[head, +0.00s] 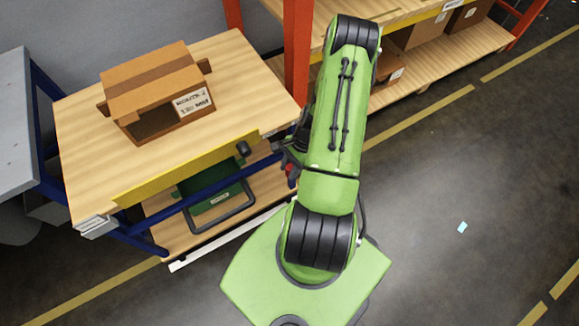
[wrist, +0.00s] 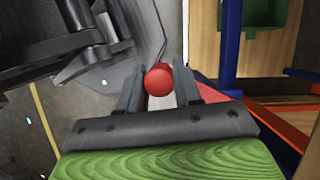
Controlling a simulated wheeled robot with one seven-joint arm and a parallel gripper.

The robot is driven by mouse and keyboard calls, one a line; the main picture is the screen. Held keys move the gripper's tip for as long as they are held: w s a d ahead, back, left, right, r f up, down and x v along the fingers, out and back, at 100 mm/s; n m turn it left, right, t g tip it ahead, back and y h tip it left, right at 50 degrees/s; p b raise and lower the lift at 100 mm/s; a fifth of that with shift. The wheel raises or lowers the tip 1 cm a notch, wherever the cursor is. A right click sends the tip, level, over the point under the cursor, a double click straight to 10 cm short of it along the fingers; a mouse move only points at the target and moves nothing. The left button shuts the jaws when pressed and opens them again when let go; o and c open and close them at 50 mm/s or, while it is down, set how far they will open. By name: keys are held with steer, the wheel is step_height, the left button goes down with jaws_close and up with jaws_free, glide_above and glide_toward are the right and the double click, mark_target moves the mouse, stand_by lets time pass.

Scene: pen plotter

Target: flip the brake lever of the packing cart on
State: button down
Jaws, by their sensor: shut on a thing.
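The brake lever shows as a round red knob (wrist: 158,80) between my gripper's two fingers in the wrist view. My gripper (wrist: 159,88) is shut on the knob, with a finger on each side; the lever's pale shaft is mostly hidden. In the head view a bit of red (head: 291,171) shows beside my gripper (head: 288,158), which is largely hidden by my green arm. The packing cart has a wooden top (head: 85,130), blue frame and yellow front edge, and stands left of my arm. From these views I cannot tell the lever's setting.
An open cardboard box (head: 150,85) stands on the cart's top. A green bin (head: 215,200) sits on its lower shelf. Orange posts (head: 297,50) and wooden shelving with boxes rise behind. Grey floor (head: 450,180) is clear on the right, apart from a small pale blue scrap (head: 462,227).

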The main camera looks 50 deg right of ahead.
steer(key=s+d+n+g+h+b, duration=0.1)
steer(key=s+d+n+g+b, duration=0.1)
steer(key=d+n, duration=0.7)
steer(key=shift+n+g+b, duration=0.75)
steer(key=shift+n+g, duration=0.15)
steer(key=shift+n, duration=0.1)
steer(key=c, duration=0.8)
jaws_free()
steer(key=shift+s, duration=0.1)
steer(key=p+v, duration=0.3)
steer(key=v, duration=1.2)
steer(key=shift+r, duration=0.4)
